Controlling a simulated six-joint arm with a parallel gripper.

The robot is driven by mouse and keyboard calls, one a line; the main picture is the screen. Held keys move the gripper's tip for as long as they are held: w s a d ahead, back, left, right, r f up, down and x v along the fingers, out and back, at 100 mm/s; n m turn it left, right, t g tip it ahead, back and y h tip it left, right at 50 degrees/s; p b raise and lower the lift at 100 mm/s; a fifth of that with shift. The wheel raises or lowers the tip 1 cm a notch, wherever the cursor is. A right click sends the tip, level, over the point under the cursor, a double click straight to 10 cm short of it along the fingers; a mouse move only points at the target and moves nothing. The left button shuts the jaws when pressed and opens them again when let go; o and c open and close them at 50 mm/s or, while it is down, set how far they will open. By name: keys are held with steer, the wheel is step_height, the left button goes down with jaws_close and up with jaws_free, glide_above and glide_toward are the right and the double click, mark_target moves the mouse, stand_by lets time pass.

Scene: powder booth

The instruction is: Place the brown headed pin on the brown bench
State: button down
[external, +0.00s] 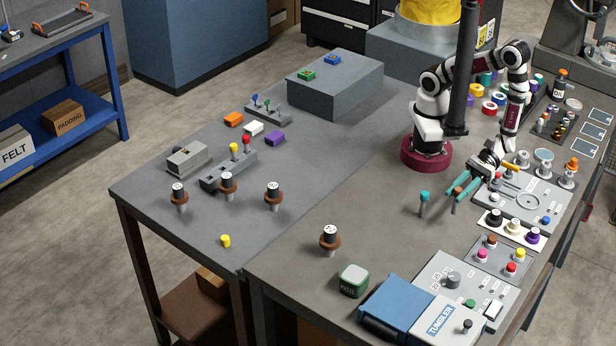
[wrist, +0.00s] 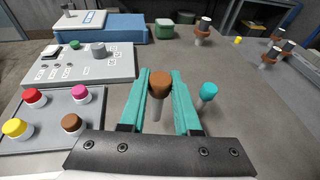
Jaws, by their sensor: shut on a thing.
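The brown headed pin (wrist: 159,86) is between the teal fingers of my gripper (wrist: 160,76), which is shut on it, head up. Whether its lower end touches the surface is hidden. In the external view my gripper (external: 457,194) is low over the right-hand worktop. A teal headed pin (external: 424,196) stands upright beside it; it also shows just right of the fingers in the wrist view (wrist: 208,92). The bench with brown legs (external: 137,262) has a dark grey top and stands on the left, against the right-hand worktop.
Several brown-collared posts (external: 273,196) stand on the left bench, beside a yellow cap (external: 225,241). A grey block (external: 334,85) is at its back. A button panel (external: 502,258), a blue case (external: 396,305) and a green-and-white box (external: 354,281) lie on the right worktop. The bench's front middle is fairly clear.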

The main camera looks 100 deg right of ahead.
mark_target(454, 213)
step_height(454, 213, down, 4)
steer(key=shift+f, duration=0.2)
steer(key=c, duration=0.6)
jaws_free()
steer(key=shift+f, duration=0.1)
steer(key=v, duration=1.2)
steer(key=shift+c, duration=0.7)
